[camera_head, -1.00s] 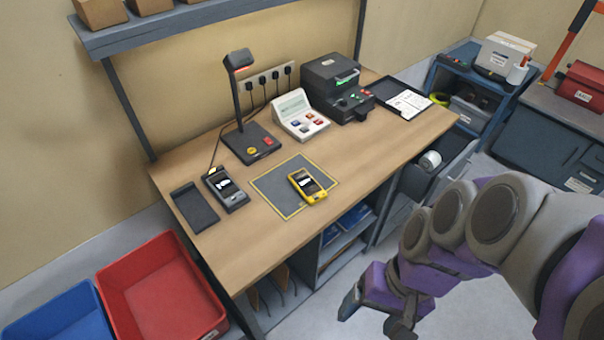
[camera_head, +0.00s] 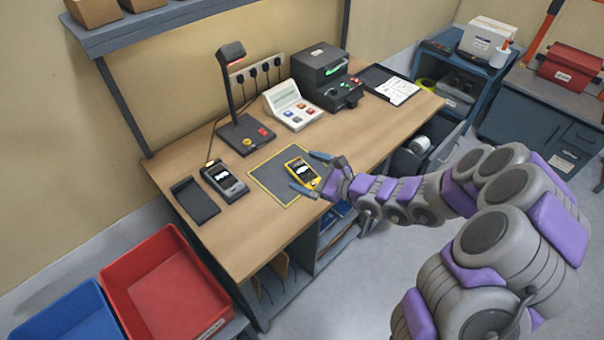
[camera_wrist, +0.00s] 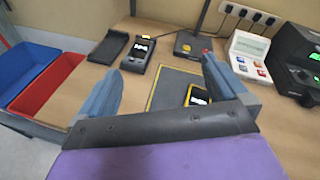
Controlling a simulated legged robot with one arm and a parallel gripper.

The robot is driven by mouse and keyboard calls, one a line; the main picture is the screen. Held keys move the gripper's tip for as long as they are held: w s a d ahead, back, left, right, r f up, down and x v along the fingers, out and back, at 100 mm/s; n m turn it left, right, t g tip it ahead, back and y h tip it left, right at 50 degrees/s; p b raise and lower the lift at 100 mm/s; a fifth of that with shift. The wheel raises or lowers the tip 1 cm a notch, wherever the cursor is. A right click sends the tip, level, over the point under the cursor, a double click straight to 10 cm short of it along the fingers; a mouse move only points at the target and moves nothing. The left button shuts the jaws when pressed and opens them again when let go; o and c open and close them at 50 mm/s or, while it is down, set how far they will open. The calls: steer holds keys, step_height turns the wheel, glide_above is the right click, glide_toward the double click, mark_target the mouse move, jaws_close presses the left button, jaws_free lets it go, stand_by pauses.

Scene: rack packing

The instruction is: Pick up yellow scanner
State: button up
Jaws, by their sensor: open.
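The yellow scanner (camera_head: 302,173), with a dark face and a small lit screen, lies on the grey mat (camera_head: 268,179) with a yellow border on the wooden desk. My gripper (camera_head: 306,172) is open at the desk's front edge, its fingers reaching toward the scanner from the right. In the head view the fingertips lie to either side of the scanner's near end. In the wrist view the scanner (camera_wrist: 197,95) shows between the two fingers, nearer the right one, its lower part hidden by my gripper. I cannot tell whether the fingers touch it.
A dark grey scanner (camera_head: 224,181) and a black tray (camera_head: 195,200) lie left of the mat. A lamp-like stand (camera_head: 245,133), a white keypad device (camera_head: 291,106) and a black printer-like machine (camera_head: 325,78) stand behind. Red (camera_head: 165,283) and blue (camera_head: 72,318) bins stand below left.

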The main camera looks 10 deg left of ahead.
steer(key=w+d+f+m+t+h, duration=0.2)
steer(key=w+d+f+m+h, duration=0.2)
steer(key=d+f+m, duration=0.65)
steer(key=n+b, duration=0.1)
steer(key=n, duration=0.2)
glide_toward(305, 174)
steer(key=x, duration=0.3)
steer(key=shift+a, duration=0.25)
steer(key=shift+w+a+f, duration=0.2)
steer(key=shift+w+f, duration=0.05)
steer(key=shift+w, duration=0.25)
steer(key=b+x, duration=0.1)
steer(key=x, duration=0.4)
steer(key=shift+w+a, duration=0.15)
steer(key=shift+c, duration=0.3)
steer(key=shift+d, duration=0.25)
steer(key=shift+c, duration=0.6)
steer(key=shift+a, duration=0.1)
steer(key=c, duration=0.9)
